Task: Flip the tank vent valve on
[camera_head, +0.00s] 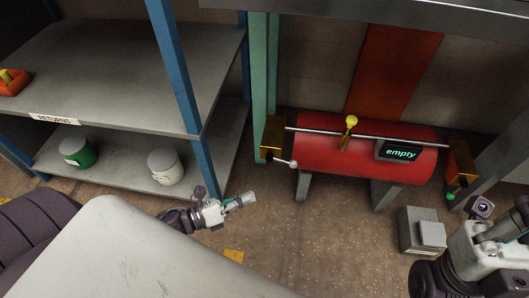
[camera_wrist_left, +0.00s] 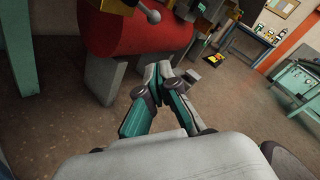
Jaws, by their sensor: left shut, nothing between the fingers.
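The red tank (camera_head: 325,158) lies on grey legs beyond my left gripper, with a small "empty" display (camera_head: 400,153) on its front. A yellow-knobbed valve lever (camera_head: 351,121) stands upright at the tank's top middle. A white-knobbed lever (camera_head: 292,164) sticks out from the brass block at the left end, and a green knob (camera_head: 450,196) hangs below the right-end block. I see no label telling which is the vent valve. My left gripper (camera_head: 248,198) is shut and empty, short of the tank; its closed fingers (camera_wrist_left: 165,72) show in the left wrist view. My right arm (camera_head: 485,245) is at lower right, its fingers unclear.
A grey shelf unit (camera_head: 115,75) with blue posts stands at left, holding a green-banded pot (camera_head: 77,152) and a white pot (camera_head: 166,167). A green post (camera_head: 258,70) rises by the tank's left end. A grey box (camera_head: 420,232) lies near my right arm.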

